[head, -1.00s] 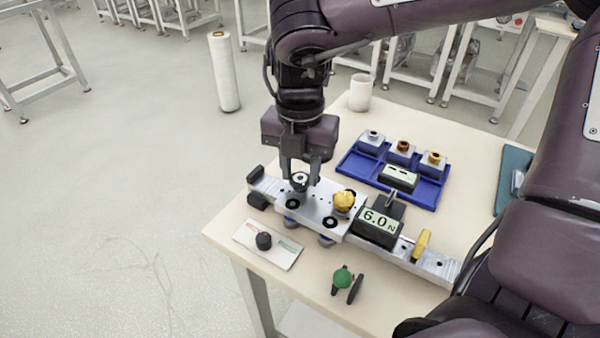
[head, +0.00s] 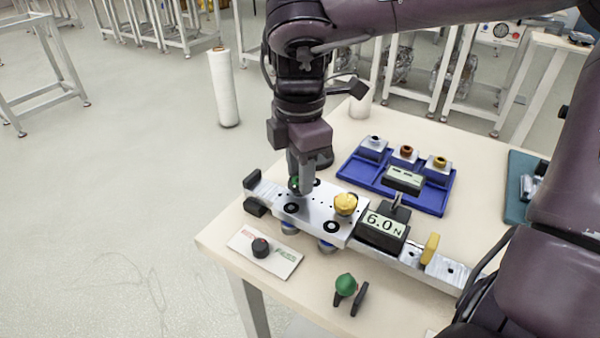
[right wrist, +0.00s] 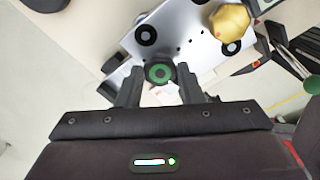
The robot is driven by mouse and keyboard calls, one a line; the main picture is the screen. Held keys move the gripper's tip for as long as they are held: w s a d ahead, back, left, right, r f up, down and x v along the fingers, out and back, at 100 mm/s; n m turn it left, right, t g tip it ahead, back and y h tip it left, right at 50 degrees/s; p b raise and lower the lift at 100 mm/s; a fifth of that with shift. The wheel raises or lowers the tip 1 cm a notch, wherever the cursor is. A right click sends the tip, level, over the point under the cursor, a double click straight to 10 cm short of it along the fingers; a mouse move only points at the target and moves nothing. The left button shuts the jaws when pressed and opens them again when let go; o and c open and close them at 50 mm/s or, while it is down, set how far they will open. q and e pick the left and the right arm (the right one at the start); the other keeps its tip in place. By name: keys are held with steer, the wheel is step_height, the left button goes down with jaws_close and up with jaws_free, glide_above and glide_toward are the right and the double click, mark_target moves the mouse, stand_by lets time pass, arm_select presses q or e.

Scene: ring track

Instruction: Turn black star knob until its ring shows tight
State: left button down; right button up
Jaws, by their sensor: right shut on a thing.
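My right gripper (head: 301,189) points down over the left part of the silver plate (head: 318,206). Its fingers are shut on the black star knob, which sits on the plate and is largely hidden by the fingers in the head view. The right wrist view shows the knob (right wrist: 159,73) between the two fingertips (right wrist: 159,88), with a green ring around a dark centre. A bit of green also shows at the fingertips in the head view. My left gripper is not in view.
A yellow knob (head: 346,203) stands on the plate beside a gauge reading 6.0 N (head: 381,228). A blue tray (head: 432,201) with several parts lies behind. A card with a black dial (head: 261,247) and a green-topped piece (head: 346,284) are in front. Bare tabletop surrounds them.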

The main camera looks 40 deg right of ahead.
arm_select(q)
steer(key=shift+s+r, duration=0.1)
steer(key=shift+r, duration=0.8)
arm_select(e)
steer(key=shift+w+r+m, duration=0.15)
steer(key=shift+r+m, duration=0.1)
steer(key=shift+m, duration=0.25)
steer(key=o, duration=0.9)
steer(key=shift+o, duration=0.3)
steer(key=shift+f, duration=0.15)
step_height(320, 180, up, 8)
steer(key=shift+f+p, duration=0.25)
steer(key=shift+p, duration=0.45)
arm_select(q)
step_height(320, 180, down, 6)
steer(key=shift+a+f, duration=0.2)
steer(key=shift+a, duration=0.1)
arm_select(e)
steer(key=shift+r, duration=0.2)
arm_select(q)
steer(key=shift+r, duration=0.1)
